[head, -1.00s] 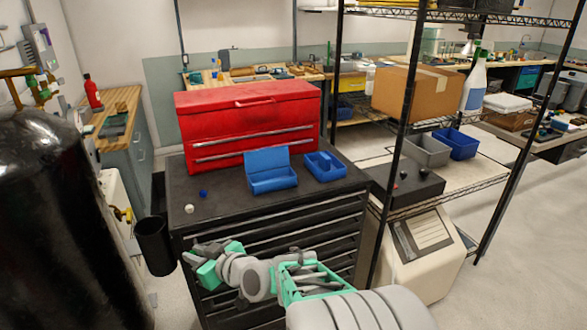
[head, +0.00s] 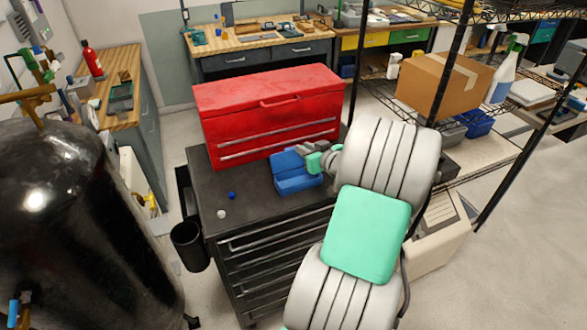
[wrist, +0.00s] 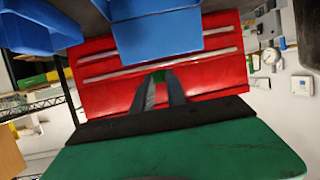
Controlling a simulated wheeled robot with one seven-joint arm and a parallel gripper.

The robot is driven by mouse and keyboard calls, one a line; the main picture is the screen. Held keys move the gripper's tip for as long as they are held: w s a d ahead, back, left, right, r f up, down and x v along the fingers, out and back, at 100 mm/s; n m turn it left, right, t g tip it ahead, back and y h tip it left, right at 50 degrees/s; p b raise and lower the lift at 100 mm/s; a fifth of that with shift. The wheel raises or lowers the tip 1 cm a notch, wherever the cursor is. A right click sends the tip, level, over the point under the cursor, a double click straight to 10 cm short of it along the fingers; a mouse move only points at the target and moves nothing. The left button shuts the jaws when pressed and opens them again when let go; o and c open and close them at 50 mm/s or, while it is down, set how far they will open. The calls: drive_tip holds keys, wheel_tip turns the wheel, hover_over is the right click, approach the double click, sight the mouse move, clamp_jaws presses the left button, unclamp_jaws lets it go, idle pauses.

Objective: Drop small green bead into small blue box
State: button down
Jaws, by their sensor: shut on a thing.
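My gripper (wrist: 160,88) is shut on the small green bead (wrist: 160,75), which shows between its fingertips in the wrist view. In the head view my gripper (head: 306,150) is over the black cabinet top, beside and above the blue box with a raised lid (head: 297,182). The lid (wrist: 158,36) shows at the top middle of the wrist view, apart from the fingertips. A second blue box (wrist: 32,32) shows at the wrist view's upper left. My arm hides it in the head view, and the bead cannot be made out there.
A red toolbox (head: 265,110) stands behind the boxes. A blue bead (head: 231,195) and a white bead (head: 221,214) lie on the left of the black cabinet top (head: 250,205). A wire shelf with a cardboard box (head: 445,83) stands to the right.

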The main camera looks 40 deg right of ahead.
drive_tip(key=shift+f+b, duration=0.45)
drive_tip(key=shift+f, duration=1.55)
drive_tip(key=c, duration=1.3)
unclamp_jaws()
drive_tip(key=shift+o, duration=0.2)
drive_tip(key=b+v, duration=0.2)
drive_tip(key=v, duration=0.5)
drive_tip(key=shift+s, duration=0.35)
drive_tip(key=shift+a+r, duration=0.1)
drive_tip(key=shift+r, duration=0.05)
